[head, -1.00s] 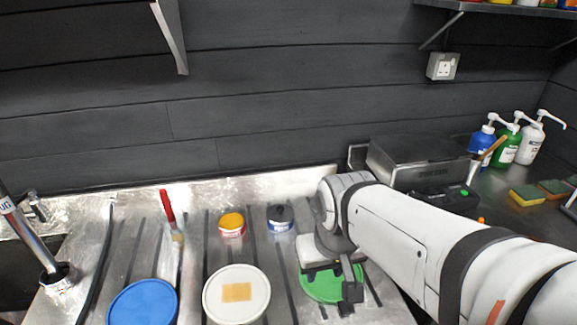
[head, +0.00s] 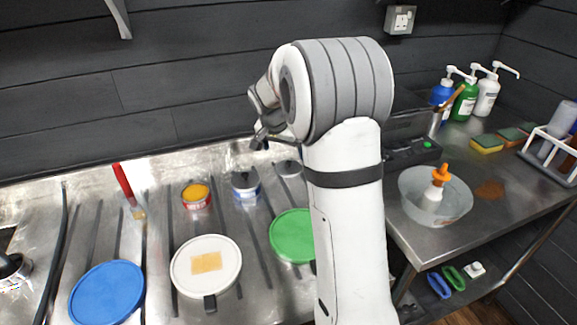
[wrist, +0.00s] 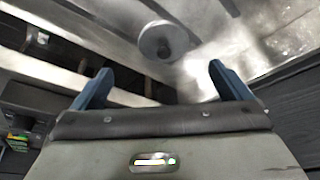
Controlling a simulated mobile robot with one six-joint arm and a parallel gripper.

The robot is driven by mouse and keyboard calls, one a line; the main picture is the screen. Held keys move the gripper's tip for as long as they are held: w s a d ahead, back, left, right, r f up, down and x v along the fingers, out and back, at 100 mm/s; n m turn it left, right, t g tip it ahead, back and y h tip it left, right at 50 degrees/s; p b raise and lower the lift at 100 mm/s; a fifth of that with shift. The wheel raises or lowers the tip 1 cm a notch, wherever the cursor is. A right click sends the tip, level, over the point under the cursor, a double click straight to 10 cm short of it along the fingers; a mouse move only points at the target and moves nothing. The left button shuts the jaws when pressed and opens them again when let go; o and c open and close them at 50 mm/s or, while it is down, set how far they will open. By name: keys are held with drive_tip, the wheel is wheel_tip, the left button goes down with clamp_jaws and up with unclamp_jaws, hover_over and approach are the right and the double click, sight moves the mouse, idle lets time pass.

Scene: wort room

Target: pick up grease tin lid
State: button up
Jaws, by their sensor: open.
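A small round grey lid (head: 289,168) lies on the steel drainboard at the back, close to my arm. The wrist view shows a grey disc with a dark knob (wrist: 152,38), which looks like this lid, beyond the fingertips. My gripper (wrist: 160,73) is open, with nothing between its two blue fingers. In the head view my gripper (head: 259,140) is raised above the back of the drainboard, partly hidden by my wrist. A blue-and-white tin (head: 247,194) stands left of the lid. A red tin with a yellow-orange top (head: 196,197) stands farther left.
Blue (head: 107,292), white (head: 205,262) and green (head: 292,236) round lids lie in front. A bowl with an orange-topped bottle (head: 415,207) is at right. The dark wall closes the back.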

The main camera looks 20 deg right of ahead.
sight(288, 162)
drive_tip(key=shift+w+d+f, duration=0.2)
drive_tip(key=shift+w+f, duration=0.2)
drive_tip(key=x, duration=0.7)
drive_tip(key=shift+w+f, duration=0.2)
drive_tip(key=shift+w, duration=0.05)
drive_tip(key=shift+c, duration=0.5)
drive_tip(key=c, duration=0.9)
drive_tip(key=shift+c, duration=0.2)
